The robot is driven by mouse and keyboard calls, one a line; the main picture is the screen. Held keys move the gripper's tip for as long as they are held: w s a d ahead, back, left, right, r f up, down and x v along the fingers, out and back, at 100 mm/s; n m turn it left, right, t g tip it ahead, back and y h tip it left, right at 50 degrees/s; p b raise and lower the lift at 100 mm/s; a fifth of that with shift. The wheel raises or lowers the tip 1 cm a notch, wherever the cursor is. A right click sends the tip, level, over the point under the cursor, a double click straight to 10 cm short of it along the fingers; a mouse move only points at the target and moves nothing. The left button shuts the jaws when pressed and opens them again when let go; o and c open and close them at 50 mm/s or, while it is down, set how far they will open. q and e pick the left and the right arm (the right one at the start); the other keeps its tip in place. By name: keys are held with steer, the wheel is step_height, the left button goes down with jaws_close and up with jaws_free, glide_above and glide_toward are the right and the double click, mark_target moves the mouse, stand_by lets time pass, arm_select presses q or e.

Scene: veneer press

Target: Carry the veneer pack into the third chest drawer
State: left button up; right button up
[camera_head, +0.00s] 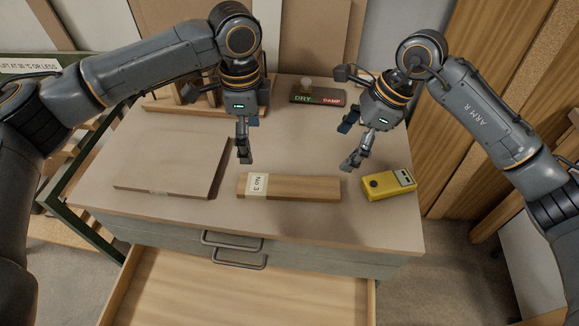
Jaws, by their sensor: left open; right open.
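The veneer pack (305,188) is a flat wooden strip with a "No 3" label on its left part. It lies on the chest top near the front edge. My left gripper (244,152) is open above and just behind the pack's left end. My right gripper (353,157) is open above and behind its right end. Neither gripper appears to hold anything. A drawer (190,290) of the chest is pulled out below, and its visible wooden floor is bare. I cannot tell its number from this view.
A flat board (170,165) lies left of the pack. A yellow meter (388,185) lies to its right. A DRY/DAMP block (318,97) and a wooden rack (190,100) stand at the back. Two handles (232,240) show on the chest front. Wood panels lean at the right.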

mark_target(313, 186)
arm_select(q)
steer(key=f, duration=1.3)
steer(key=shift+s+f, duration=0.25)
steer(key=shift+s, duration=0.15)
arm_select(e)
steer(key=x, duration=1.3)
steer(key=shift+s+a+f, duration=0.15)
steer(key=shift+s, duration=0.25)
arm_select(q)
steer(key=c, duration=1.4)
arm_select(e)
steer(key=c, duration=1.4)
